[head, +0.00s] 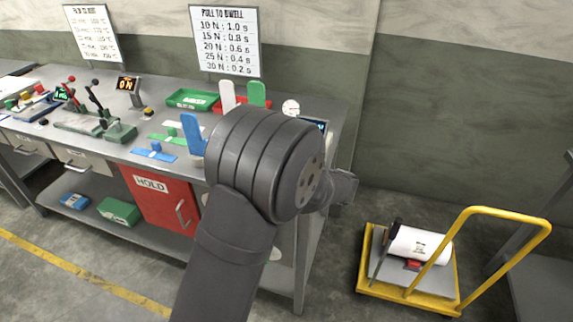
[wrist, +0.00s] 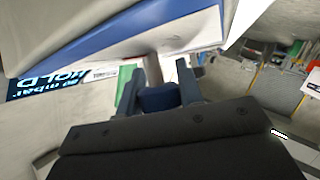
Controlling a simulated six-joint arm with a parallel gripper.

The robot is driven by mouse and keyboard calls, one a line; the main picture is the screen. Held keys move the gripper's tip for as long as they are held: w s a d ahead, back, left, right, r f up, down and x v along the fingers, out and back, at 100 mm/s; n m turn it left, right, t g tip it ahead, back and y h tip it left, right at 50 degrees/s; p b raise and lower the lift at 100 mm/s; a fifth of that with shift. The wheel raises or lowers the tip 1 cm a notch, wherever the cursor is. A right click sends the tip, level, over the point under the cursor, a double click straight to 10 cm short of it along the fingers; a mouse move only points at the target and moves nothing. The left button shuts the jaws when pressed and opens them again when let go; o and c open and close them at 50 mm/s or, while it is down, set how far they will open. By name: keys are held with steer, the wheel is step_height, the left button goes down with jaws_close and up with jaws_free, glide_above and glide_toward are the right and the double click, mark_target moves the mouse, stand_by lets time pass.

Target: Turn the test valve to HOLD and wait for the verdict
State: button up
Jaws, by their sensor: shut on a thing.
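In the wrist view my gripper (wrist: 160,82) is shut on a small dark blue piece (wrist: 161,98) between its fingers. I cannot tell for sure that this is the test valve's handle. A lit display (wrist: 48,84) at the left of that view shows upside down and reads HOLD, with a value in mbar that is only partly readable. In the head view its screen (head: 322,126) peeks out behind my arm, at the right end of the bench. My arm hides my fingertips and the valve there. A white round gauge (head: 291,107) stands just left of the screen.
Blue (head: 193,133), white (head: 227,95) and green (head: 257,94) upright hand shapes stand beside my arm. A large white and blue body (wrist: 120,40) is close in the wrist view. A red HOLD cabinet (head: 158,198) sits below the bench. A yellow trolley (head: 365,275) stands right.

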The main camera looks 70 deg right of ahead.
steer(key=shift+r, duration=0.1)
steer(key=o, duration=1)
steer(key=shift+c, duration=0.2)
steer(key=v, duration=1.7)
steer(key=shift+s, duration=0.15)
steer(key=shift+r, duration=0.15)
steer(key=x, duration=1.7)
steer(key=shift+f, duration=0.25)
